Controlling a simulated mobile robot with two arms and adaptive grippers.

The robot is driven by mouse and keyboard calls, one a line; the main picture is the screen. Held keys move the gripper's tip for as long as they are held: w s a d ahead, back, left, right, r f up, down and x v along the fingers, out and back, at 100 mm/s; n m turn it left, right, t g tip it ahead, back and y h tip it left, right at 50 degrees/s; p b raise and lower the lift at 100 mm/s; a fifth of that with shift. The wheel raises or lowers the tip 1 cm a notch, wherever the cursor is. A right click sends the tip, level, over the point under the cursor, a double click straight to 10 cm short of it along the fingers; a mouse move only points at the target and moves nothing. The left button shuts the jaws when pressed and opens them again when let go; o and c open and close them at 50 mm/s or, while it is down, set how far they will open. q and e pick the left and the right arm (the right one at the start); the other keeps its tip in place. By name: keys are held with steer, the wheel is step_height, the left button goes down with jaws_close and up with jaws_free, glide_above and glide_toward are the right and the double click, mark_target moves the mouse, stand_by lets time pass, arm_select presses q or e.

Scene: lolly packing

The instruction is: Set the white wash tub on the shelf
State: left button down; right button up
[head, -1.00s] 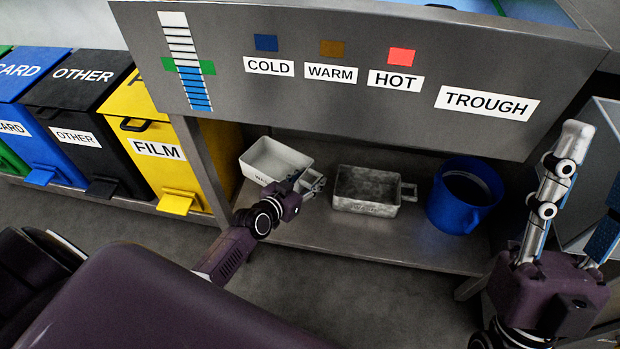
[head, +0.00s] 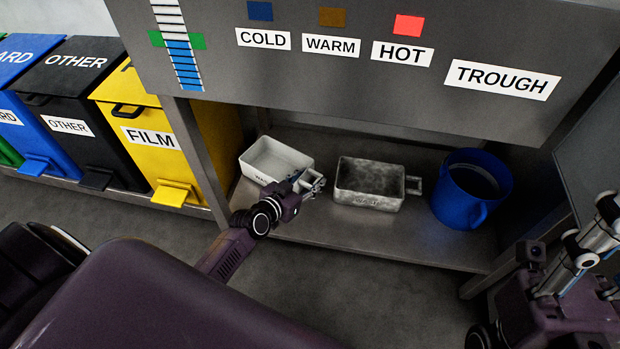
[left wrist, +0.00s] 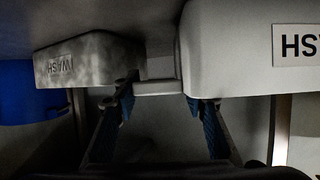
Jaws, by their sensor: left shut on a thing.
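The white wash tub (head: 262,176) is at the left end of the lower shelf (head: 340,232), upright. I cannot tell whether its base touches the shelf. My left gripper (head: 312,184) is at the tub's right side, shut on its handle. In the left wrist view the white tub (left wrist: 228,72) fills the upper right, and its handle (left wrist: 158,88) lies between the fingers of my left gripper (left wrist: 163,108). My right gripper (head: 606,230) is at the right edge of the head view, partly cut off, away from the tub.
A stained grey wash tub (head: 370,200) stands right of the white one, with a narrow gap holding my gripper. A blue bucket (head: 462,205) stands further right. The trough panel (head: 350,85) overhangs the shelf. A yellow bin (head: 150,125) stands left of the shelf post (head: 197,150).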

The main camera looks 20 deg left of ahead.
arm_select(q)
steer(key=shift+f+b, duration=0.35)
stand_by(0.4)
steer(key=c, duration=1.1)
jaws_free()
steer(key=shift+c, duration=0.2)
steer(key=shift+f, duration=0.1)
steer(key=shift+s, duration=0.15)
steer(key=v, duration=1.1)
steer(key=shift+s+r, duration=0.3)
